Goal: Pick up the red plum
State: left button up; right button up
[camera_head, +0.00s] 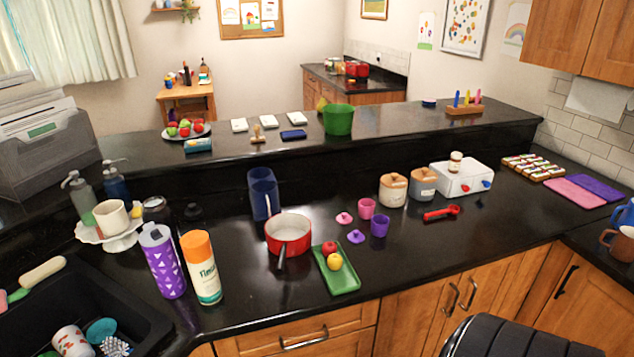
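A small red round fruit (329,248), which looks like the red plum, lies on a green rectangular tray (345,281) on the black counter. A yellow fruit with a reddish tint (334,262) lies just in front of it on the same tray. More red and green fruits (184,129) sit on a plate (203,130) on the raised back ledge; I cannot tell their kinds. Neither of my grippers is in view.
A red pot (287,229) stands left of the tray, its dark handle pointing forward. Pink (366,208) and purple (379,226) cups stand behind and right. An orange-capped bottle (201,267) and purple tumbler (162,262) stand farther left, near the sink (147,316). Counter right of the tray is clear.

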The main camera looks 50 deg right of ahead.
aim_at(328, 248)
jog(key=z, duration=1.55)
jog(key=u, duration=2.4)
jog(key=z, duration=2.4)
jog(key=i+l, duration=0.15)
jog(key=l, duration=0.2)
jog(key=i+l, duration=0.2)
jog(key=l, duration=0.15)
jog(key=i+l, duration=0.15)
jog(key=l, duration=0.15)
jog(key=u, duration=0.05)
